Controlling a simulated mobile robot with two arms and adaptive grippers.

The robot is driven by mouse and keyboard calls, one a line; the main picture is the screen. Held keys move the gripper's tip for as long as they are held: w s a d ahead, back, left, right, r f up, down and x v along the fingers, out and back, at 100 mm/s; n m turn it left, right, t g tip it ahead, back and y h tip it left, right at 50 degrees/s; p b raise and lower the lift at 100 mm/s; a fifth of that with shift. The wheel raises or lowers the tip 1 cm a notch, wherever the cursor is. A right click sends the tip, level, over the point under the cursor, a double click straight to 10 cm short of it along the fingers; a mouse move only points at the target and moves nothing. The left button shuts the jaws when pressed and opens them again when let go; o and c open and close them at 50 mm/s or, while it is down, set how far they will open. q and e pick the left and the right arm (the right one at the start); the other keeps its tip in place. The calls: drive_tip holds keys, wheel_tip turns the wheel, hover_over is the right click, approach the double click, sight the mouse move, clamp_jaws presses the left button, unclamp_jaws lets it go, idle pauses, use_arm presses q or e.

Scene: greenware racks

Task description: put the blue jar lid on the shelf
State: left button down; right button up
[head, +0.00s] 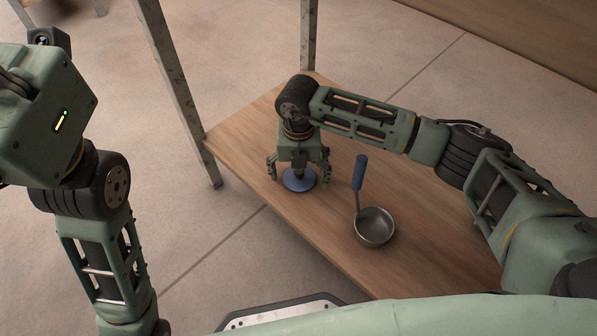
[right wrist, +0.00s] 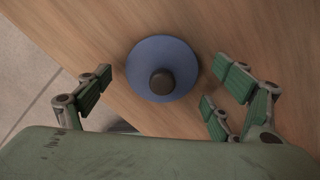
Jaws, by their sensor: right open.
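The blue jar lid (head: 299,180) is a round disc with a dark knob on top. It lies flat on the wooden shelf (head: 400,215), near its left edge. My right gripper (head: 299,177) points down right over the lid, with its fingers spread to either side. In the right wrist view the lid (right wrist: 162,69) sits between the open fingers of the gripper (right wrist: 165,85), with a gap on each side. Nothing is held. My left arm is at the left of the head view, and its gripper fingers are out of sight.
A metal ladle (head: 375,227) with a blue handle lies on the shelf to the right of the lid. Metal posts (head: 180,90) rise at the shelf's left and far corners. The far part of the shelf is bare.

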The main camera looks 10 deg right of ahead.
wheel_tip(320, 180, up, 12)
idle(0.5)
